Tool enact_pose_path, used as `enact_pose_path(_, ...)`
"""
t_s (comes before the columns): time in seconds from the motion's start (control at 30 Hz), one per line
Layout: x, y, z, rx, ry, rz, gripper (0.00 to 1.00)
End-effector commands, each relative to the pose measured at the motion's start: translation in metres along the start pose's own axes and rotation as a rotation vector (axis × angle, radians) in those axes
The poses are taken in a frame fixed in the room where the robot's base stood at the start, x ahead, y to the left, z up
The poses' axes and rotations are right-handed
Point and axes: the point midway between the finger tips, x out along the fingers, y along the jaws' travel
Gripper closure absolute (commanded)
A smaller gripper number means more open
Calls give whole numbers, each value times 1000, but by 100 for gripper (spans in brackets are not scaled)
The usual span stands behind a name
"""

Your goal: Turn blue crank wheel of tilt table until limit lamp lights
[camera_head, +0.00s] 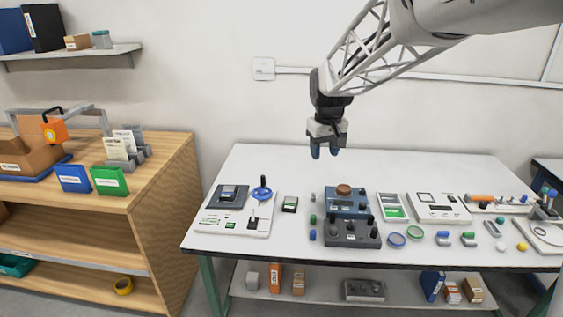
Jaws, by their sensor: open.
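The tilt table is the white base plate (211,222) at the left of the white table, with a dark square platform (228,197) on it. My gripper (324,152) hangs fingers down above the table's back part, to the right of and higher than the wheel. It is open and empty, touching nothing.
A small dark device (290,204) lies right of the tilt table. A blue box with a brown disc (344,191) and a dark knobbed box (351,233) stand mid-table. A wooden shelf unit (150,180) is close on the left. The table's back strip (280,161) is clear.

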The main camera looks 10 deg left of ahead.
Motion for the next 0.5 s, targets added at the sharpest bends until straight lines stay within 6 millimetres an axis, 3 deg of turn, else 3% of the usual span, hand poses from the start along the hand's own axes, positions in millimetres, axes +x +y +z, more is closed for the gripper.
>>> enact_pose_path(0.5, 69, -26, -127, -140, -37, -17, 51)
